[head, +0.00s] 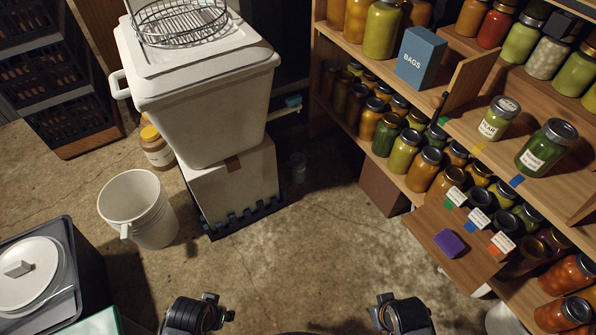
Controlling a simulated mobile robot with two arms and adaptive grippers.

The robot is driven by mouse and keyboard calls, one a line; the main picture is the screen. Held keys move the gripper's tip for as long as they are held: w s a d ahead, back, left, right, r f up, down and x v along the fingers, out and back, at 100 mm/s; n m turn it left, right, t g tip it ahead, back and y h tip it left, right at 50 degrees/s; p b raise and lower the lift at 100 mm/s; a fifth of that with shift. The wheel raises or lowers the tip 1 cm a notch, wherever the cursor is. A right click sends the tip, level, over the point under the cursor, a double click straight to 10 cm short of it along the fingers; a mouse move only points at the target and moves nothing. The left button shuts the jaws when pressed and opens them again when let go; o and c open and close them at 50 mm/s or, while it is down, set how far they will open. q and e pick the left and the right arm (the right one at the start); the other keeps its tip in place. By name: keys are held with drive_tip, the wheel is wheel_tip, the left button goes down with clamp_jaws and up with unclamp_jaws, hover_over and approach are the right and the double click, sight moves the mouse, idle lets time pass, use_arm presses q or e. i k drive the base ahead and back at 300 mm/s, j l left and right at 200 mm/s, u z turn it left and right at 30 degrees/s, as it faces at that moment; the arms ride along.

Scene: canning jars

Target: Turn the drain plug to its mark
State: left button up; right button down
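A white cooler-like tub (205,100) with a lid stands on a white box. On its right side a short white spout (279,113) sticks out with a small light-blue piece (293,101) at its end, which looks like the drain plug. I cannot make out a mark on it. My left gripper (221,308) is low in the view, below the box and well apart from the plug. My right gripper (380,308) is low and to the right, also apart from it. Neither touches anything visible, and their finger gaps are unclear.
A wire basket (180,22) sits on the lid. The white box (236,188) rests on a dark pallet (262,213). A white bucket (152,232) and an amber jar (156,148) stand left. Jar-filled shelves (455,110) border the right. The middle floor is clear.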

sight(292, 102)
drive_tip(key=i+l+u, duration=0.15)
drive_tip(key=u, duration=0.35)
drive_tip(key=i+l+u, duration=0.2)
drive_tip(key=u, duration=0.3)
drive_tip(key=i+l+u, duration=0.2)
drive_tip(key=u, duration=0.25)
drive_tip(key=l, duration=0.1)
